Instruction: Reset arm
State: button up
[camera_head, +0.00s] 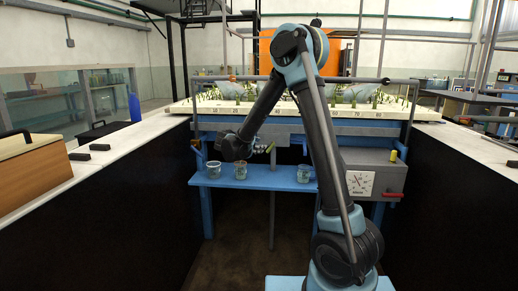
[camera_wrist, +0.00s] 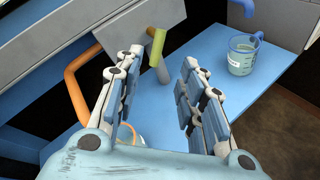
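My gripper (camera_head: 262,147) is in front of the flume, a little above the blue shelf, with the arm bent over from the right. The wrist view shows my gripper (camera_wrist: 163,62) open, its two fingers wide apart with nothing held between them. A yellow-green handle on a grey rod (camera_wrist: 157,47) shows beyond and between the fingertips, apart from them. It also shows by the gripper in the head view as a small yellow-green piece (camera_head: 271,147).
The blue shelf (camera_head: 274,178) carries glass beakers at left (camera_head: 213,170), middle (camera_head: 239,169) and right (camera_head: 305,173). A grey box with a dial (camera_head: 360,183) and red handle stands right. An orange bent pipe (camera_wrist: 75,80) is left of the fingers. White-topped counters flank both sides.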

jog(key=shift+d, duration=0.1)
jog(key=s+d+r+m+g+y, duration=0.15)
jog(key=s+d+m+g, duration=0.7)
jog(key=s+d, duration=1.3)
jog(key=s+d+f+m+y, duration=0.1)
jog(key=s+f+m+y, duration=0.1)
jog(key=s, duration=0.6)
jog(key=s+d+f+m+g+y, duration=0.1)
jog(key=s+f+m+y, duration=0.1)
jog(key=s+f+m, duration=0.3)
jog(key=s+d+f+m+y, duration=0.1)
jog(key=s+f+m+y, duration=0.1)
jog(key=s+f+m, duration=0.2)
jog(key=s+m, duration=0.3)
jog(key=s, duration=0.5)
jog(key=shift+s+d, duration=0.25)
jog(key=shift+s, duration=0.1)
jog(key=shift+m, duration=0.25)
jog(key=shift+w+f, duration=0.2)
jog(key=shift+w, duration=0.25)
